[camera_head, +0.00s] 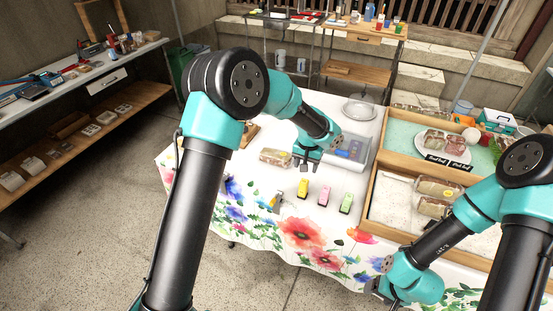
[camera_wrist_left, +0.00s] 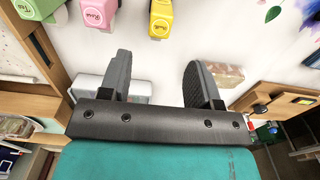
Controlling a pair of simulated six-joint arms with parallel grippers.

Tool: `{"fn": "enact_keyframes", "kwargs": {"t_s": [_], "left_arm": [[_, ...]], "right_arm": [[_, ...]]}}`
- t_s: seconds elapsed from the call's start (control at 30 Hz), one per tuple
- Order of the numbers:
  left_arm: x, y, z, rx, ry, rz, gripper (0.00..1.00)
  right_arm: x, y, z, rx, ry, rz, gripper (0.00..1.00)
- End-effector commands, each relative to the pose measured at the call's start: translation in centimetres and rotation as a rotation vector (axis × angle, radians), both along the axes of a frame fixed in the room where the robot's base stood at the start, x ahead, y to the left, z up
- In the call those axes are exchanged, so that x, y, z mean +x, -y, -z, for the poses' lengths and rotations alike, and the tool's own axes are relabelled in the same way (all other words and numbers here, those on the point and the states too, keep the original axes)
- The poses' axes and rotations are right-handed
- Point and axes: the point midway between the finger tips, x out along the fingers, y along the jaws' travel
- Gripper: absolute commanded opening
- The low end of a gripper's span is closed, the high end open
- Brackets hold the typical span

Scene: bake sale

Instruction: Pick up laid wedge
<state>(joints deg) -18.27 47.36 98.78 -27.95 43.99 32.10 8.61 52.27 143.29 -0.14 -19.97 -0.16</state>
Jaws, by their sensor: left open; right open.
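A wrapped wedge-like packet (camera_head: 275,157) lies on the flowered tablecloth, just left of my left gripper (camera_head: 307,163). The packet also shows in the left wrist view (camera_wrist_left: 228,76), beyond the right-hand finger and outside the jaws. My left gripper is open and empty above the table; its two fingers show in the left wrist view (camera_wrist_left: 155,75). Two more wrapped packets lie in the wooden tray at right, one farther back (camera_head: 438,188) and one nearer (camera_head: 433,207). My right gripper (camera_head: 383,290) is low at the table's front edge, open, its fingers partly hidden.
Yellow (camera_head: 303,188), pink (camera_head: 324,196) and green (camera_head: 346,203) labelled blocks stand in front of my left gripper. A grey tray (camera_head: 365,145) and a plate (camera_head: 359,110) lie behind. The wooden tray's wall (camera_head: 375,185) borders the right side.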

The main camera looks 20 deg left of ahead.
Motion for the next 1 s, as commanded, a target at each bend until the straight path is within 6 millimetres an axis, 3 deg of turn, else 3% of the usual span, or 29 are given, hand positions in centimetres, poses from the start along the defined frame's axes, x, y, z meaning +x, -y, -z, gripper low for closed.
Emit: {"fn": "enact_keyframes", "kwargs": {"t_s": [0.37,0.8,1.0], "left_arm": [[0.00,0.00,0.00,0.000,0.000,0.000,0.57],[0.00,0.00,0.00,0.000,0.000,0.000,0.99],[0.01,-0.02,0.00,0.000,0.000,-0.001,1.00]], "right_arm": [[0.00,0.00,0.00,0.000,0.000,0.000,0.70],[0.00,0.00,0.00,0.000,0.000,0.000,0.70],[0.00,0.00,0.00,0.000,0.000,0.000,0.70]]}}
